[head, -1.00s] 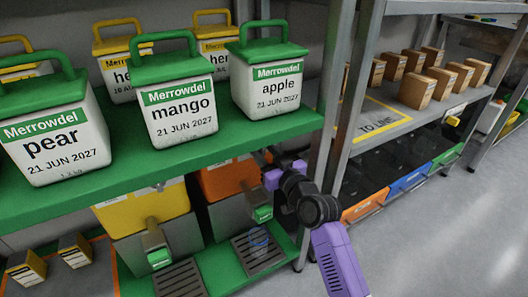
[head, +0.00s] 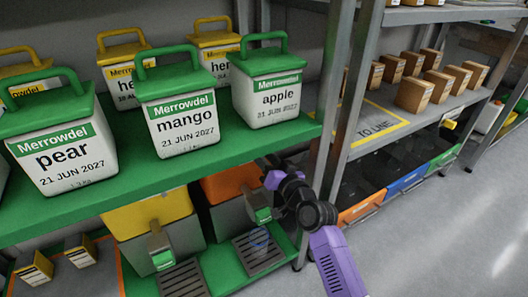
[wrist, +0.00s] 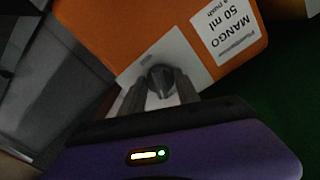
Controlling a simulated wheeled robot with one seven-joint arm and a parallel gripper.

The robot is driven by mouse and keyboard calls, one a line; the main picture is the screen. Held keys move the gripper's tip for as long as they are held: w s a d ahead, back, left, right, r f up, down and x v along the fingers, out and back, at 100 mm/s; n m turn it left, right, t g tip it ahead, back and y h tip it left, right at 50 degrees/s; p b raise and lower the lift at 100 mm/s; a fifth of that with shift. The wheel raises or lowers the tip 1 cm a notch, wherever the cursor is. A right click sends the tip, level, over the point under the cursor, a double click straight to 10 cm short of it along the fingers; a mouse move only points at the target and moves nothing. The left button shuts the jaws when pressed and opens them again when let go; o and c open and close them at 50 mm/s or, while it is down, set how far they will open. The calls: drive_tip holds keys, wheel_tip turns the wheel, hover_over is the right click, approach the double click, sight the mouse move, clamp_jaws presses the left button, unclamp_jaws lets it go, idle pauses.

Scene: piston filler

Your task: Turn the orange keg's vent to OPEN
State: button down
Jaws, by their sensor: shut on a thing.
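The orange keg (head: 225,184) stands under the green shelf in the head view, with a grey lower part and a green-tipped tap (head: 262,214) in front. In the wrist view its orange wall (wrist: 115,30) fills the top, tilted in the picture. A label (wrist: 225,32) there reads MANGO 50 ml. The vent knob (wrist: 160,76) is dark grey, on a pale plate (wrist: 180,52). My gripper (wrist: 160,90) is shut on the knob, one finger on each side. Markings on the plate are too dark to read. In the head view the shelf edge and my wrist hide the knob.
The green shelf (head: 150,180) with white tubs overhangs the keg closely. A yellow keg (head: 150,214) stands to the left. A grey shelf post (head: 335,100) is close to my arm's right. The floor (head: 440,240) at right is clear.

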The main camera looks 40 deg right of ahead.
drive_tip(key=m+p, duration=0.5)
drive_tip(key=m, duration=0.7)
drive_tip(key=shift+m, duration=0.3)
idle(0.4)
drive_tip(key=c, duration=0.9)
unclamp_jaws()
drive_tip(key=shift+s, duration=0.1)
drive_tip(key=shift+p+v, duration=0.3)
drive_tip(key=shift+v, duration=3.55)
